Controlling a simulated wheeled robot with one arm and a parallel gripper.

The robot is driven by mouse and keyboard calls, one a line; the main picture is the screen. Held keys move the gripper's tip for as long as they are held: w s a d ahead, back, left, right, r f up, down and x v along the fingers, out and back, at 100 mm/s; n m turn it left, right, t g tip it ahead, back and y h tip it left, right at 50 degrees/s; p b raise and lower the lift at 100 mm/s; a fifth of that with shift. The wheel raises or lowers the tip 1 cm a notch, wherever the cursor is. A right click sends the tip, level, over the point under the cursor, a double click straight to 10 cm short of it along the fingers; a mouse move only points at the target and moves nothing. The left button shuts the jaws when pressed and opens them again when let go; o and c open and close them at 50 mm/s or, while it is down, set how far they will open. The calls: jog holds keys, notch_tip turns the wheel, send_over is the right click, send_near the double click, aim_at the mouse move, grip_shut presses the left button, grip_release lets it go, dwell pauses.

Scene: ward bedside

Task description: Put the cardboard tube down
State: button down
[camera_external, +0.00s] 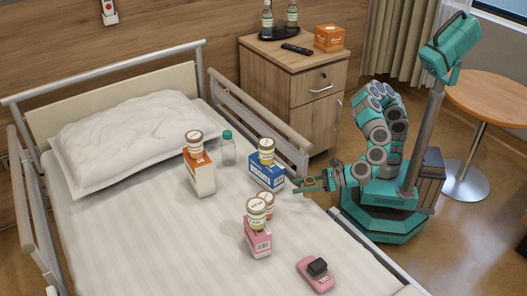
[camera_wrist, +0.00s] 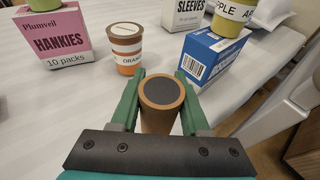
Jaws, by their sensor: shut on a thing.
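The cardboard tube (camera_wrist: 160,118) is a brown cylinder with a dark round end facing the camera. In the wrist view it sits between the two green fingers of my gripper (camera_wrist: 160,100), which is shut on it. Its lower end is hidden, so I cannot tell whether it touches the bed. In the external view my gripper (camera_external: 304,186) is over the right side of the bed (camera_external: 130,225), just right of the blue box (camera_external: 266,176). The tube is not clear in that view.
In the wrist view an orange-labelled cup (camera_wrist: 126,48) stands ahead-left beside the pink hankies box (camera_wrist: 58,38). The blue box (camera_wrist: 208,58) is close ahead-right, with a cup on it. A pink item (camera_external: 316,275) lies nearer the bed's foot. Bare sheet lies between them.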

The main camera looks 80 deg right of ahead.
jog(key=shift+w+a+f, duration=0.25)
jog(key=shift+w+a, duration=0.4)
jog(key=shift+a, duration=0.1)
jog(key=shift+f+b, duration=0.3)
jog(key=shift+f, duration=1.3)
jog(key=shift+f, duration=0.2)
jog(key=shift+c, duration=1.9)
grip_release()
jog(key=shift+r, duration=0.1)
jog(key=shift+r, duration=0.2)
jog(key=p+v, duration=0.1)
jog(key=v, duration=1.1)
